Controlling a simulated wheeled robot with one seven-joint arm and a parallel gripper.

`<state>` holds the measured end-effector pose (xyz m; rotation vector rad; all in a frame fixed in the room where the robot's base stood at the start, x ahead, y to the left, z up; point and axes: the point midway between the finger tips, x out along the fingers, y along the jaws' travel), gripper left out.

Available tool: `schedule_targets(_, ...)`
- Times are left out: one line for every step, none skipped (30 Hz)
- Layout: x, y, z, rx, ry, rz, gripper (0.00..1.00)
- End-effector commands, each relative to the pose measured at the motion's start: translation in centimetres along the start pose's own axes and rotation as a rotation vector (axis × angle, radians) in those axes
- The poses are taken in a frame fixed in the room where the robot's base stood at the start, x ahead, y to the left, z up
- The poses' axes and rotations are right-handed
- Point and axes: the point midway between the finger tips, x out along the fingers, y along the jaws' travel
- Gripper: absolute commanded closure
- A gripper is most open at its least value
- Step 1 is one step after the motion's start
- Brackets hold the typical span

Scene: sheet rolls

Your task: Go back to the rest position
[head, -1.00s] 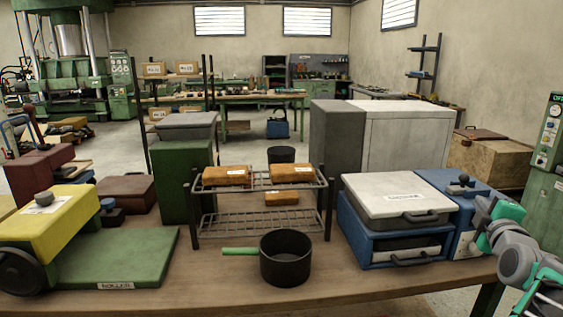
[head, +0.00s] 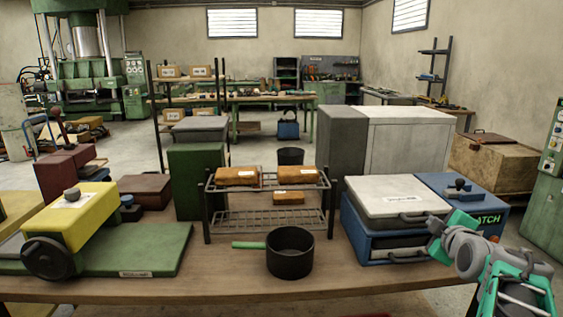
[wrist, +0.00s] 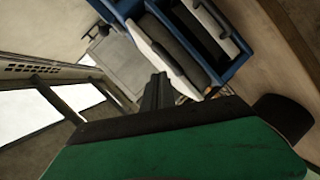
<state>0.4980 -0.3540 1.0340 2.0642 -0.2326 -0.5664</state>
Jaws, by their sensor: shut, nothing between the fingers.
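My arm (head: 510,265) reaches in from the lower right of the head view, and its end is in front of the right side of the blue unit. My gripper (wrist: 157,88) shows in the wrist view as two dark fingers close together, shut and empty. The fingertips cannot be made out in the head view. The blue unit (head: 365,240) has a pale lid (head: 395,192) and a front drawer; it also shows tilted in the wrist view (wrist: 243,70), beyond the fingers. I cannot tell the gap between them.
The wooden bench (head: 215,287) carries a black pot (head: 290,258) with a green handle, a wire rack (head: 268,222) with orange-brown blocks (head: 238,176), and a yellow roller machine (head: 72,212) on the left. Bare bench shows along the front edge.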

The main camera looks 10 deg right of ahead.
Motion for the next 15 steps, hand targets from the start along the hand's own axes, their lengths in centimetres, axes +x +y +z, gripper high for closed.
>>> schedule_targets(-0.3,-0.9,-2.2,0.035,0.007,-0.049,1.00)
schedule_targets(-0.4,-1.8,-3.2,0.060,0.007,-0.081,1.00)
schedule_targets(-0.7,-3.1,-4.6,0.098,0.003,-0.128,1.00)
schedule_targets(-1.1,-4.1,-5.8,0.128,-0.001,-0.166,1.00)
schedule_targets(-1.5,-5.3,-6.9,0.159,-0.009,-0.207,1.00)
schedule_targets(-2.3,-6.9,-8.7,0.205,-0.023,-0.266,1.00)
schedule_targets(-3.1,-8.4,-10.0,0.243,-0.040,-0.317,1.00)
schedule_targets(-4.2,-9.9,-11.5,0.283,-0.061,-0.371,1.00)
schedule_targets(-6.0,-12.1,-13.3,0.340,-0.101,-0.446,1.00)
schedule_targets(-7.6,-13.9,-14.5,0.382,-0.140,-0.504,1.00)
schedule_targets(-9.4,-15.5,-15.6,0.424,-0.185,-0.556,1.00)
schedule_targets(-11.9,-17.7,-16.7,0.476,-0.254,-0.621,1.00)
schedule_targets(-13.9,-19.1,-17.3,0.512,-0.309,-0.661,1.00)
schedule_targets(-15.8,-20.4,-17.6,0.544,-0.365,-0.695,1.00)
schedule_targets(-18.1,-21.8,-17.8,0.580,-0.440,-0.730,1.00)
